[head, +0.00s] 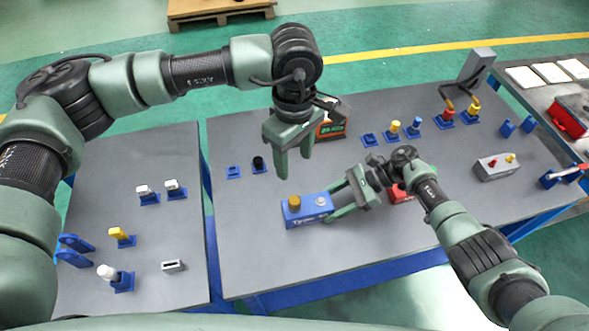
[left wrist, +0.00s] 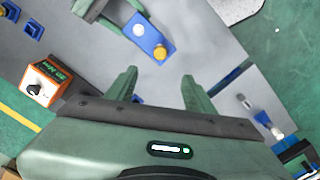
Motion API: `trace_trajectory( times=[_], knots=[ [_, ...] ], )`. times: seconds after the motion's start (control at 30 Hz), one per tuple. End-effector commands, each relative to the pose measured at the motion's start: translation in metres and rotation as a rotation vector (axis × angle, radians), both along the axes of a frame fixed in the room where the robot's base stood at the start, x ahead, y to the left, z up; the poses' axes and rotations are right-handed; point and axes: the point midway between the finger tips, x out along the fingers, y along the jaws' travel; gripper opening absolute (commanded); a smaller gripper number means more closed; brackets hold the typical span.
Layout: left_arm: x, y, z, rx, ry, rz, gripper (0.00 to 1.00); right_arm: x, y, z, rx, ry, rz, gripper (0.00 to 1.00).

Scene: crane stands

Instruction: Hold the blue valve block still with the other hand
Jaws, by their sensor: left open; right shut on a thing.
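The blue valve block (head: 308,212) lies on the grey table in the middle of the head view, with a yellow knob (head: 293,202) on its left end. My right gripper (head: 327,203) is shut on the block's right end. My left gripper (head: 294,166) is open and empty, pointing down above and behind the block, apart from it. In the left wrist view, the block (left wrist: 150,38) and its yellow knob (left wrist: 160,53) show beyond the open fingers of my left gripper (left wrist: 159,76).
An orange box (head: 335,130) stands just behind my left gripper and also shows in the left wrist view (left wrist: 44,86). Small blue stands (head: 233,172) are behind the block to the left. A red item (head: 400,195) is right of my right gripper. Table in front of the block is clear.

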Motion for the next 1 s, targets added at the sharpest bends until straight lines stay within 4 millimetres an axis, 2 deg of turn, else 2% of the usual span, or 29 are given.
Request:
trace_trajectory(
  times=[0.13, 0.4, 0.43, 0.5, 0.83, 1.0],
  knots=[
    [0.000, 0.000, 0.010, -0.001, 0.001, -0.001, 0.53, 0.001, 0.000, 0.001, 0.002, -0.002, 0.000, 0.00],
    [-0.001, 0.000, 0.011, 0.000, 0.001, -0.001, 0.53, 0.001, 0.000, 0.001, 0.002, -0.002, 0.000, 0.00],
    [-0.001, 0.000, 0.011, 0.000, 0.001, -0.001, 0.53, 0.001, 0.000, 0.001, 0.002, -0.002, 0.000, 0.63],
    [-0.001, 0.000, 0.011, 0.000, 0.001, -0.001, 0.53, 0.001, 0.000, 0.001, 0.002, -0.002, 0.000, 0.80],
    [-0.001, 0.000, 0.011, -0.001, 0.001, -0.001, 0.53, 0.000, -0.001, 0.001, 0.000, -0.001, 0.001, 0.80],
    [-0.001, 0.000, 0.011, -0.001, 0.001, -0.001, 0.53, 0.006, -0.015, 0.010, -0.001, -0.002, -0.001, 0.80]
  ],
)
